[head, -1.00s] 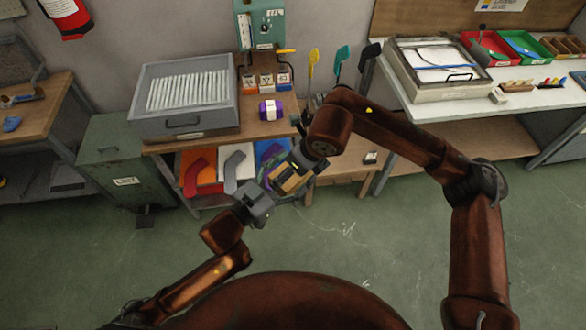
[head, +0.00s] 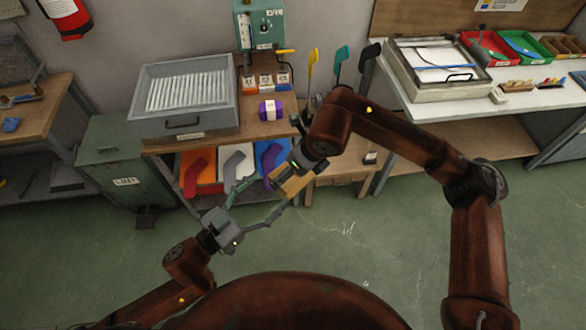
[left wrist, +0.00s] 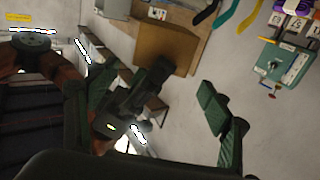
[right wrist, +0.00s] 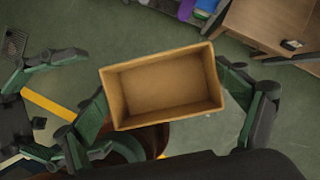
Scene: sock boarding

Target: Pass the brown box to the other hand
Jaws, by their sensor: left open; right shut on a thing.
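The brown box (head: 294,184) is held up in front of the bench by my right gripper (head: 291,178). In the right wrist view the box (right wrist: 165,85) is empty, its open side facing the camera, with the right gripper's green-padded fingers at either side. My left gripper (head: 264,193) is open and empty, at the lower left of the box, its fingers spread wide. In the left wrist view the box (left wrist: 166,48) lies beyond the left fingers, partly covered by the dark right gripper. The left fingers also show at the left of the right wrist view (right wrist: 40,108), apart from the box.
Behind the grippers stands a bench with a grey tray (head: 185,118), a purple roll (head: 270,109) and coloured sock forms on its lower shelf. A green cabinet (head: 110,165) is at the left, a white table (head: 480,110) at the right. The floor in front is clear.

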